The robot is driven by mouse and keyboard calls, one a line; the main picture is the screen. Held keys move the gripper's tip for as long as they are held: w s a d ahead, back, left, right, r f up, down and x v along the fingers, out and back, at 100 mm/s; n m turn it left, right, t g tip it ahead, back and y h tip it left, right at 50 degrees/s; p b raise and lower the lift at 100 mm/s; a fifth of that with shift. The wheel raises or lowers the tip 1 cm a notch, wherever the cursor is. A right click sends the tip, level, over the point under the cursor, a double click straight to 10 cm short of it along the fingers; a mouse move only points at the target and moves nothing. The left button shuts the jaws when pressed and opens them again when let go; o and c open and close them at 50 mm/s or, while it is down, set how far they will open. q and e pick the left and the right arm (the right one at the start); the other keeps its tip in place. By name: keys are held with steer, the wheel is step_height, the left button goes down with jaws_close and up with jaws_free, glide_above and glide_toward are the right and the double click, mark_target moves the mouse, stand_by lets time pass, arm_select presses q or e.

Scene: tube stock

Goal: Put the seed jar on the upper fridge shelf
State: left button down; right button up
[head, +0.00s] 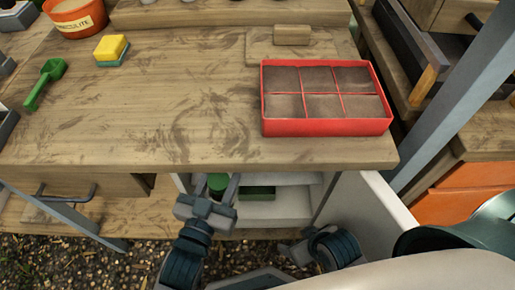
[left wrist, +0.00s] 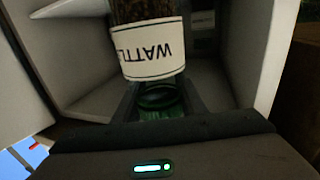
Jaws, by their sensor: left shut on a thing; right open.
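The seed jar (left wrist: 150,55) has a pale label, which reads upside down in the left wrist view, and a green lid (left wrist: 162,100). My left gripper (head: 222,185) is shut on the lid, at the mouth of the fridge under the bench. In the head view the lid (head: 217,181) shows between the fingers; the jar body is hidden. The fridge (head: 280,209) is open, with white shelves partly hidden by the bench top. I cannot tell whether the jar touches a shelf. My right gripper (head: 290,252) is low, right of the left one, open and empty.
The open fridge door (head: 372,208) stands at the right. A green item (head: 257,193) is inside the fridge, right of the jar. The bench (head: 190,150) overhangs the opening. A red seed tray (head: 325,128) sits on its right part.

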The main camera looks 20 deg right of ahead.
arm_select(q)
steer(key=x, duration=1.4)
arm_select(e)
steer(key=shift+w+a, duration=0.1)
steer(key=shift+a, duration=0.25)
arm_select(q)
steer(key=w, duration=0.1)
steer(key=w+d+f, duration=0.1)
steer(key=w+d+b, duration=0.1)
steer(key=shift+w+d+f, duration=0.15)
steer(key=shift+w+f, duration=0.05)
steer(key=shift+f, duration=0.05)
arm_select(e)
steer(key=shift+w+a+r+t+y, duration=0.15)
steer(key=shift+w+a+t+y, duration=0.15)
steer(key=shift+w+a+t, duration=0.15)
arm_select(q)
steer(key=shift+f, duration=0.1)
